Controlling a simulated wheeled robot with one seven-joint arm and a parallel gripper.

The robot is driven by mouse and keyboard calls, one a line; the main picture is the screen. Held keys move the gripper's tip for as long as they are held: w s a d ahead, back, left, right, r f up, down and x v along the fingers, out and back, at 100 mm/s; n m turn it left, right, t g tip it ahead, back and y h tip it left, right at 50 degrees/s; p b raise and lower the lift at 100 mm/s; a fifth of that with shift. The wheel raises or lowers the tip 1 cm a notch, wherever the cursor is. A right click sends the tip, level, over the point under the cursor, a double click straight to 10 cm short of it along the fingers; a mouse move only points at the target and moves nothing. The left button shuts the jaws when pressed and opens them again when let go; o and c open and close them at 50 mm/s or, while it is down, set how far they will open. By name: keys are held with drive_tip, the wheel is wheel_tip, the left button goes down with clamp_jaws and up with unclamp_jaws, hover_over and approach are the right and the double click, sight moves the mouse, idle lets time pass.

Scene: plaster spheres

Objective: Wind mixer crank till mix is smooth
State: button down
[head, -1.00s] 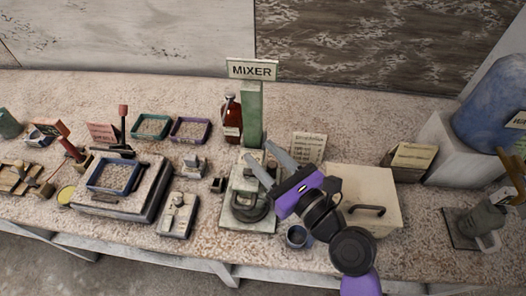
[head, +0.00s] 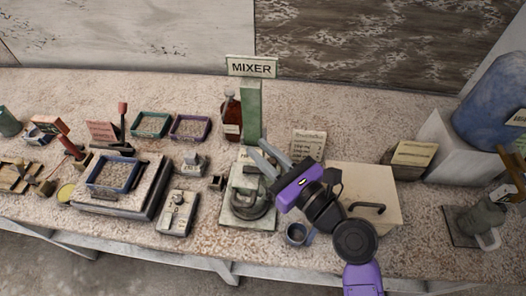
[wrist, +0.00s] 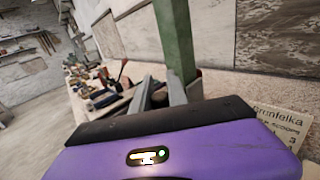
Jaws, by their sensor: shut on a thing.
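The mixer has a green post (head: 252,118) under a MIXER sign (head: 251,67), and a pale base (head: 236,217) with a dark, rounded bowl (head: 247,208). My purple gripper (head: 259,149) reaches in from the right, its grey fingers at the mixer's head just in front of the post. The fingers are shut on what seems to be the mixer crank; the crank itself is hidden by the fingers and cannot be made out. In the wrist view the green post (wrist: 175,40) rises just beyond the fingers. The mix inside the bowl cannot be seen.
A cream box (head: 372,188) with a dark handle and a small blue-grey cup (head: 298,234) stand close under my arm. A grey switch box (head: 178,213) and a blue tray (head: 115,174) lie left.

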drive_tip(key=n+g+y, duration=0.2)
drive_tip(key=w+n+g, duration=0.1)
drive_tip(key=shift+a+r+g+y, duration=0.1)
drive_tip(key=shift+a+g+y, duration=0.15)
drive_tip(key=shift+g+y, duration=0.15)
drive_tip(key=n+g, duration=0.1)
drive_tip(key=g, duration=0.1)
drive_tip(key=a+n+g+y, duration=0.1)
drive_tip(key=n+g, duration=0.1)
drive_tip(key=w+n+g+y, duration=0.1)
drive_tip(key=g, duration=0.2)
drive_tip(key=shift+a+n, duration=0.2)
drive_tip(key=shift+n, duration=0.1)
drive_tip(key=n+g, duration=0.1)
drive_tip(key=a+n+g, duration=0.1)
drive_tip(key=g, duration=0.1)
drive_tip(key=shift+g, duration=0.3)
drive_tip(key=shift+s+a+n+g+h+b, duration=0.1)
drive_tip(key=shift+a+n+g+h+b, duration=0.2)
drive_tip(key=shift+n+g, duration=0.45)
drive_tip(key=shift+w+a+n+g+h+b, duration=0.1)
drive_tip(key=shift+n+g+b, duration=0.35)
drive_tip(key=shift+g, duration=0.45)
drive_tip(key=shift+s+a+n+g+h+b, duration=0.1)
drive_tip(key=shift+a+n+g+h+b, duration=0.15)
drive_tip(key=shift+n+g, duration=0.5)
drive_tip(key=c, duration=1.3)
unclamp_jaws()
drive_tip(key=shift+d+m, duration=0.15)
drive_tip(key=shift+m, duration=0.1)
